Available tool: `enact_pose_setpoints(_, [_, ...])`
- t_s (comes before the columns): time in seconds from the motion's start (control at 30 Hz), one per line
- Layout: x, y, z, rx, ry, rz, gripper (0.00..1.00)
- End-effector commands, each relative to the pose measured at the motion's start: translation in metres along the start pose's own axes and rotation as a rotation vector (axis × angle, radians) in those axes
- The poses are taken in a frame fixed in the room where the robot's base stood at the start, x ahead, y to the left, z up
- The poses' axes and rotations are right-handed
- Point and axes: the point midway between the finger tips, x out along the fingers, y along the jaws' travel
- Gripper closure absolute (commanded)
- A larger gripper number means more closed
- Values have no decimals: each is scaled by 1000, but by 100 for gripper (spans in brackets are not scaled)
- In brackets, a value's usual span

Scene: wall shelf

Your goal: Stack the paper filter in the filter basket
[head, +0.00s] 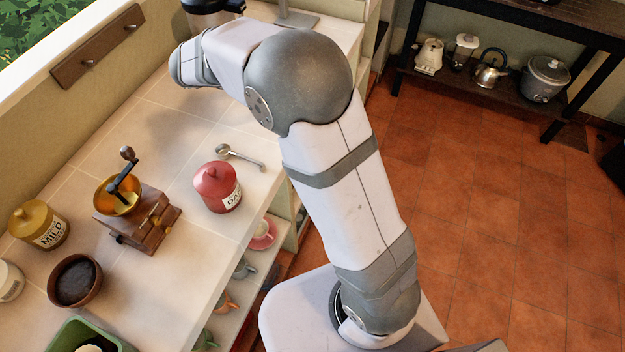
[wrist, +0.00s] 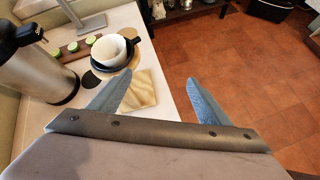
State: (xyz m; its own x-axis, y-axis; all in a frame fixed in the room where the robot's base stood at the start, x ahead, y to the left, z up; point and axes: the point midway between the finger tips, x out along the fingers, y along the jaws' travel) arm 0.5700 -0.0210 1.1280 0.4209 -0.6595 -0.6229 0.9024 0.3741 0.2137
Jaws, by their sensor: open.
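In the wrist view a white, round, open cup-shaped piece (wrist: 108,49), which looks like the paper filter, sits in or on a dark round holder with a handle (wrist: 103,68), which looks like the filter basket. I cannot tell how deep the white piece sits. Both stand on the counter, left of and beyond my gripper (wrist: 157,77). My gripper is open, with its two blue-grey fingers apart and nothing between them. It is over the counter's edge in the picture. In the head view the wrist (head: 188,66) shows at the top, and the fingers are hidden.
A steel flask (wrist: 38,70) stands left in the wrist view, near a wooden strip with green-topped pieces (wrist: 72,47). A pale wooden square (wrist: 142,90) lies near the fingers. A red jar (head: 217,187), a spoon (head: 240,157) and a coffee grinder (head: 140,215) occupy the nearer counter.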

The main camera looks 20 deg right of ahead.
Motion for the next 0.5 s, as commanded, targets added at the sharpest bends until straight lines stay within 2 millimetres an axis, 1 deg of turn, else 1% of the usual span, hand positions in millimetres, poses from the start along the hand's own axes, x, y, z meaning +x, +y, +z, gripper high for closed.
enact_pose_setpoints(0.03, [5,-32,-4,119,65,-63,29])
enact_pose_setpoints(0.07, [7,-52,-10,203,108,-106,29])
enact_pose_setpoints(0.1, [7,-78,-18,322,162,-166,29])
enact_pose_setpoints(0.17, [4,-117,-33,513,235,-268,29])
enact_pose_setpoints(0.2, [0,-142,-44,644,276,-339,29])
enact_pose_setpoints(0.27, [-8,-175,-60,838,324,-447,29])
enact_pose_setpoints(0.3, [-15,-194,-70,965,347,-518,29])
enact_pose_setpoints(0.4, [-32,-232,-94,1252,379,-682,29])
enact_pose_setpoints(0.5, [-46,-257,-112,1476,382,-816,29])
